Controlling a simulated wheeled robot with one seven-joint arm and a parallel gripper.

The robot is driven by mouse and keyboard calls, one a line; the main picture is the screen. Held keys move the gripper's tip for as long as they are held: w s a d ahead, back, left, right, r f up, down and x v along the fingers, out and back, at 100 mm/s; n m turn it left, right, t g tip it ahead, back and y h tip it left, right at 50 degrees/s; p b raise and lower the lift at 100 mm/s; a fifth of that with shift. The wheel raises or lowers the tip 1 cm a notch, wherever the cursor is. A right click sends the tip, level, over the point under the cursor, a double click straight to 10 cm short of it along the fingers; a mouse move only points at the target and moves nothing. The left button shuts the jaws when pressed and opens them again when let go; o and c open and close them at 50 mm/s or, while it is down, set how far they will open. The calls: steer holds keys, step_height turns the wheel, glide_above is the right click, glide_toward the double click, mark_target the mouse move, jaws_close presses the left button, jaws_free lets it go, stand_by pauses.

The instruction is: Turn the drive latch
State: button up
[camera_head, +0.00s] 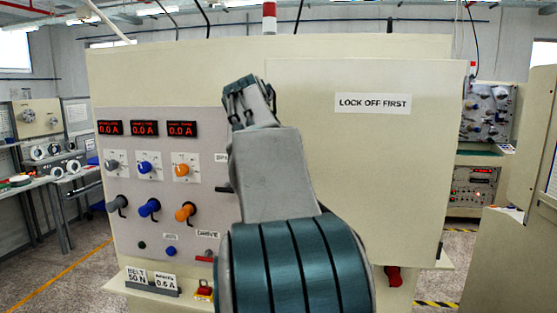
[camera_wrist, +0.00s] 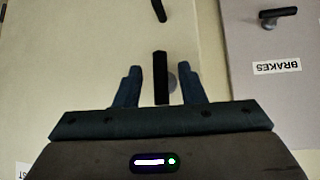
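In the wrist view a black upright bar handle (camera_wrist: 161,78) on a round grey pivot stands on the cream cover. My gripper (camera_wrist: 160,80) is open with one finger on each side of this handle, and a gap shows on both sides. Whether it is the drive latch cannot be read, as no label shows beside it. A second black handle (camera_wrist: 159,10) is on the same cover at the top edge. In the head view my gripper (camera_head: 242,98) is raised in front of the cover (camera_head: 390,180), and my arm hides the handles there.
The grey control panel (camera_head: 130,180) with knobs and three red displays is to the left. A DRIVE label (camera_head: 207,233) sits low on it. A BRAKES label (camera_wrist: 276,67) and a black lever (camera_wrist: 278,13) show in the wrist view. A LOCK OFF FIRST sign (camera_head: 373,104) is on the cover.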

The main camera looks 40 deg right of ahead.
steer(key=b+v, duration=0.1)
steer(key=v, duration=1.2)
steer(key=shift+a+r+b, duration=0.2)
steer(key=shift+r+b, duration=0.05)
steer(key=shift+b, duration=0.05)
steer(key=shift+s, duration=0.1)
steer(key=s+a+f+n+y, duration=0.2)
steer(key=s+a+f+n, duration=0.2)
steer(key=f, duration=1)
steer(key=s+a+f+n+y+b, duration=0.1)
steer(key=s+a+f+n+y, duration=0.2)
steer(key=a+f, duration=0.7)
steer(key=s+a+f+n+y+b, duration=0.1)
steer(key=s+a+f+n+y, duration=0.2)
steer(key=f, duration=1.5)
steer(key=s+a+n, duration=0.2)
steer(key=s+a, duration=0.2)
steer(key=shift+s+f, duration=0.1)
